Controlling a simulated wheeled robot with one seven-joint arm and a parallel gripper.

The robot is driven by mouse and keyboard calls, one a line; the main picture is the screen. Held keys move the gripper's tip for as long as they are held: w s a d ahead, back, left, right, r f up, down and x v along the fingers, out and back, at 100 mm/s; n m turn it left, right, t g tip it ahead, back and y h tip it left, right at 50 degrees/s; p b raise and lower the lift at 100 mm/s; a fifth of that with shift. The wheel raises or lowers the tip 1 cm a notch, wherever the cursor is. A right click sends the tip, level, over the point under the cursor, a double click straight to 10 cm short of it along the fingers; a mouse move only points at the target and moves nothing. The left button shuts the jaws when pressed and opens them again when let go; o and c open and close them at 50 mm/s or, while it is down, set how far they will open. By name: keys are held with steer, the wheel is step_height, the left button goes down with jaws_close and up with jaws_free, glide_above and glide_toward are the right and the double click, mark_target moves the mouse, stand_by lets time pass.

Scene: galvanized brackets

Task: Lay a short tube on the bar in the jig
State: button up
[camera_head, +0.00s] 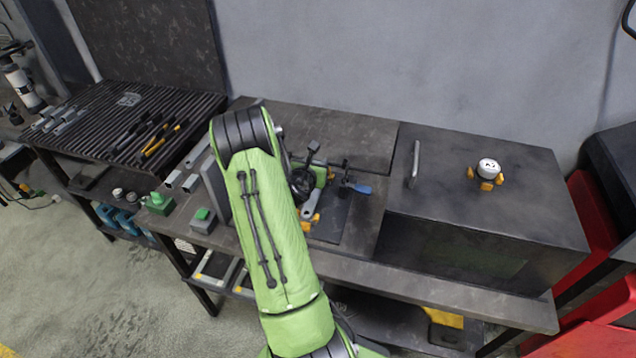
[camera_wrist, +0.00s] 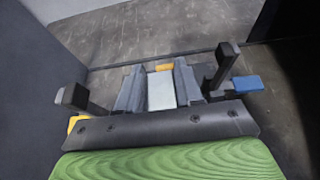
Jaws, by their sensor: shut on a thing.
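My gripper (camera_wrist: 160,78) points down into the jig, its two grey fingers shut on a light grey piece, which looks like a short tube (camera_wrist: 161,92). In the head view my green arm hides most of the gripper. The jig has black clamps, one at the right (camera_wrist: 222,68) and one at the left (camera_wrist: 72,97) of the wrist view, with yellow pads. The jig (camera_head: 330,215) also shows in the head view, right of my arm. The bar is not clearly visible, and I cannot tell whether the tube touches it.
Other short tubes (camera_head: 191,182) lie left of my arm, near a green-topped box (camera_head: 203,220). A blue clamp handle (camera_head: 361,188) sticks out right of the jig. A large dark box (camera_head: 480,220) with a handle stands further right. A ribbed rack (camera_head: 100,110) with tools is at left.

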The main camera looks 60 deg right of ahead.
step_height(320, 180, down, 7)
steer(key=shift+d+f+b, duration=0.1)
steer(key=shift+b, duration=0.75)
steer(key=o, duration=1.1)
steer(key=shift+c, duration=0.2)
